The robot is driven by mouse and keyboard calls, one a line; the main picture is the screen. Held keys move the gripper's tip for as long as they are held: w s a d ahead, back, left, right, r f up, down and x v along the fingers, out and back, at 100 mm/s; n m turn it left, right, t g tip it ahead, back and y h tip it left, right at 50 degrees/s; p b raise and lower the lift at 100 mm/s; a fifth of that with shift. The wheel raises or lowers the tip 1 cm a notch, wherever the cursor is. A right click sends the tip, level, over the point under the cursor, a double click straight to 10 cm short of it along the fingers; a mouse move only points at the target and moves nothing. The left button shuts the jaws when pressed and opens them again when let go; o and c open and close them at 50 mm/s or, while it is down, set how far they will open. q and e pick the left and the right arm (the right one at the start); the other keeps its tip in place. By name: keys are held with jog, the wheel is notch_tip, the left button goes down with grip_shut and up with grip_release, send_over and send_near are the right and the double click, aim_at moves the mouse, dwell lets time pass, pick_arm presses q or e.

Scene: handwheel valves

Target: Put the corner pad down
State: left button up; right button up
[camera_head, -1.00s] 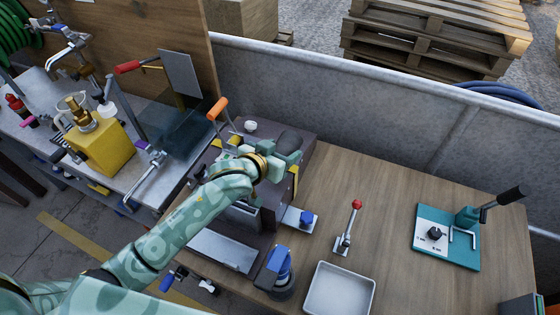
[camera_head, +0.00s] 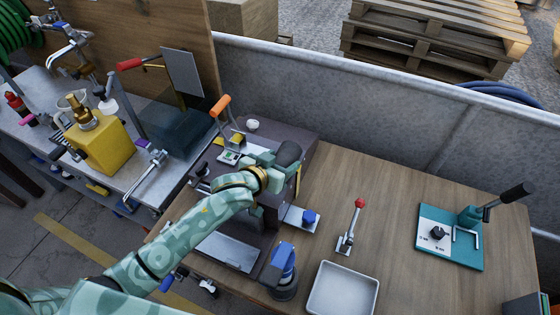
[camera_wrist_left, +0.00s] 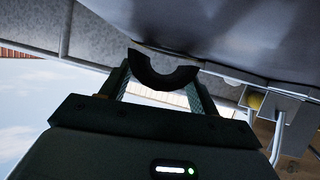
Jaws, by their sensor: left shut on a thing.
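The corner pad appears as a dark, curved half-ring piece (camera_wrist_left: 160,74) between the fingertips in the left wrist view. My left gripper (camera_head: 279,162) is shut on it. In the head view the gripper is over the right part of the dark machine (camera_head: 312,150) on the wooden bench. My wrist hides the pad's underside and the spot below it, so I cannot tell whether the pad touches anything. My right gripper is not in view.
A blue-knobbed plate (camera_head: 308,218), a red-knobbed lever (camera_head: 352,226), a blue upright device (camera_head: 283,268) and a white tray (camera_head: 343,290) stand nearby. An orange-handled lever (camera_head: 220,106) rises behind the wrist. Bare bench (camera_head: 385,190) lies to the right.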

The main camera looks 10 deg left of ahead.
aim_at(280, 162)
pick_arm(q)
jog(key=o, duration=0.9)
jog(key=shift+s+f, duration=0.2)
jog(key=shift+f, duration=0.35)
jog(key=o, duration=0.4)
jog(key=shift+f, duration=0.15)
jog(key=shift+c, duration=0.2)
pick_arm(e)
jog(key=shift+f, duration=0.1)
pick_arm(q)
jog(key=shift+r, duration=0.25)
jog(key=s+r+p, duration=0.1)
jog(key=s+a+r, duration=0.1)
jog(key=s+r, duration=0.1)
jog(key=shift+s+a+p, duration=0.15)
jog(key=shift+a+p, duration=0.05)
jog(key=shift+p, duration=0.15)
jog(key=p+v, duration=0.1)
jog(key=v, duration=0.6)
jog(key=shift+s+a+r, duration=0.15)
jog(key=shift+r, duration=0.1)
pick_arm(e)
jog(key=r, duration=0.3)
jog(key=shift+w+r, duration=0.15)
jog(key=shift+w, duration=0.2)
